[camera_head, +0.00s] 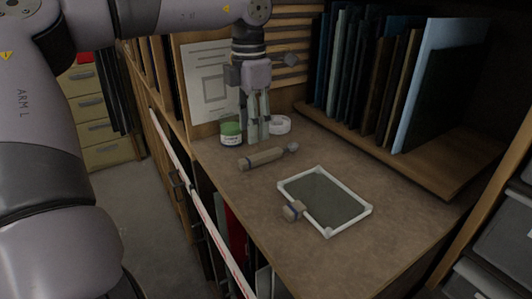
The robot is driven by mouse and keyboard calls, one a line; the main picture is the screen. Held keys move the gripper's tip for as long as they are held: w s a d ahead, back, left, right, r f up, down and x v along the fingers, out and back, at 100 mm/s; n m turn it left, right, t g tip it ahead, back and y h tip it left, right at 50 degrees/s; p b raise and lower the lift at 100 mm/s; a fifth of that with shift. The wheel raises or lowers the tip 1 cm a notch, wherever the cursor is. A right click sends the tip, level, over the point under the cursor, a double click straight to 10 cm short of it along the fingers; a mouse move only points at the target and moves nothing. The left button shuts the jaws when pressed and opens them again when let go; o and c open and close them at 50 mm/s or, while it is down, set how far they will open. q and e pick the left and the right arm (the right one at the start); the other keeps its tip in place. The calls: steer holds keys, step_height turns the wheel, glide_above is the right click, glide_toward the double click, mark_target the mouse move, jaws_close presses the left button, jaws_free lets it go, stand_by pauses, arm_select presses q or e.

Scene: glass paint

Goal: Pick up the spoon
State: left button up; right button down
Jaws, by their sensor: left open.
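My left gripper (257,138) points straight down over the back of the worktop, with its fingers close above or at the surface. It is open, and I see nothing clearly held in it. A tool with a thick wooden handle (262,158) and a small grey rounded end (292,147) lies in front of the fingers, apart from them. It may be the spoon, but its shape is too small to be sure. A small grey piece (291,60) shows beside the wrist; I cannot tell what it is. My right gripper is out of view.
A jar with a green lid (231,133) stands left of the fingers, and a white tape ring (281,125) lies right. Upright glass sheets (436,86) fill the right rack. The front worktop is clear.

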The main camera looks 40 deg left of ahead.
mark_target(255, 157)
arm_select(q)
steer(key=shift+w+f, duration=0.15)
steer(key=shift+f, duration=0.75)
steer(key=shift+d+f+p, duration=0.15)
steer(key=shift+f+p, duration=0.35)
steer(key=shift+p, duration=0.1)
steer(key=f+p, duration=0.1)
steer(key=f, duration=0.2)
steer(key=shift+d+f+p, duration=0.2)
steer(key=shift+f+p, duration=0.1)
steer(key=shift+p, duration=0.05)
steer(key=shift+w+f, duration=0.1)
steer(key=shift+f, duration=0.35)
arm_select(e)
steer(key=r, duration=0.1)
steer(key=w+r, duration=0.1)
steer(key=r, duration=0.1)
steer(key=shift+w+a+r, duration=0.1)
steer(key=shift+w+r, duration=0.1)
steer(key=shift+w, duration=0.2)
arm_select(q)
steer(key=shift+c, duration=0.2)
steer(key=shift+r, duration=0.1)
steer(key=shift+c, duration=0.7)
jaws_close()
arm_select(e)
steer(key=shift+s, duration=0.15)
